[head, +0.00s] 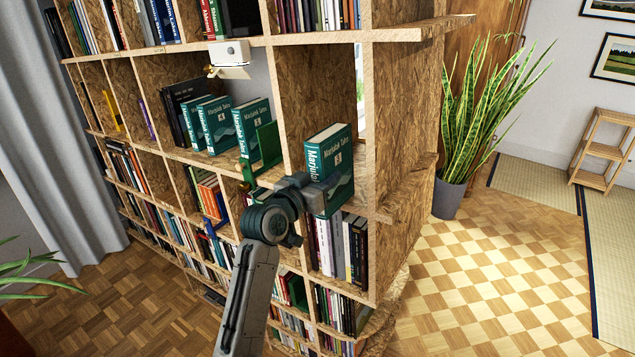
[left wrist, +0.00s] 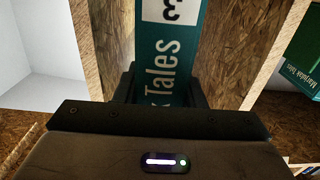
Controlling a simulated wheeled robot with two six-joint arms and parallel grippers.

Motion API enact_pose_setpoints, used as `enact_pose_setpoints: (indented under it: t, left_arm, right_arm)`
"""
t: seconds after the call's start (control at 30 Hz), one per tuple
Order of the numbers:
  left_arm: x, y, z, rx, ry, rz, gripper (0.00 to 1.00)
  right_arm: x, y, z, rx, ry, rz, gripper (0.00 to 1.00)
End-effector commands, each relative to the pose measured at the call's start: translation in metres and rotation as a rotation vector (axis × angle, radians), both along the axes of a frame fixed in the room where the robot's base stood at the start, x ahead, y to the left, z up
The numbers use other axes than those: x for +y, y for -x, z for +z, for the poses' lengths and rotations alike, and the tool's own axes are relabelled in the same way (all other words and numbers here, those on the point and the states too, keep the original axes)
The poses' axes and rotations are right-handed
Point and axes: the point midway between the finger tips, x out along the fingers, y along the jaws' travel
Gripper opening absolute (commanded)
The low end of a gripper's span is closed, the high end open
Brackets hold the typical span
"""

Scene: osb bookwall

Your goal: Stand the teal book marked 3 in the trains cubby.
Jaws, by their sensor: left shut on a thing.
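The book's lower end is hidden in the wrist view. I cannot read any trains label. My right gripper is not in view.
Several similar teal books (head: 216,128) stand in the cubby to the left, beside a green bookend (head: 268,146). A white device (head: 230,54) hangs above them. Books (head: 342,245) fill the cubby below. A potted plant (head: 450,195) stands right of the shelf; the checkered floor (head: 470,280) is clear.

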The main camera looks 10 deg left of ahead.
Motion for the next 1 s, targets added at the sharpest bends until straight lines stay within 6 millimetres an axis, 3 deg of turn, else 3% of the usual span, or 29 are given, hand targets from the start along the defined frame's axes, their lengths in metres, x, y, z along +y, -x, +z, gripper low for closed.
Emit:
enact_pose_setpoints:
  t: [1.0]
  left_arm:
    - [-0.023,-0.061,0.003,-0.006,0.001,0.000,0.00]
  right_arm:
    - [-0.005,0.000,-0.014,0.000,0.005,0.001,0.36]
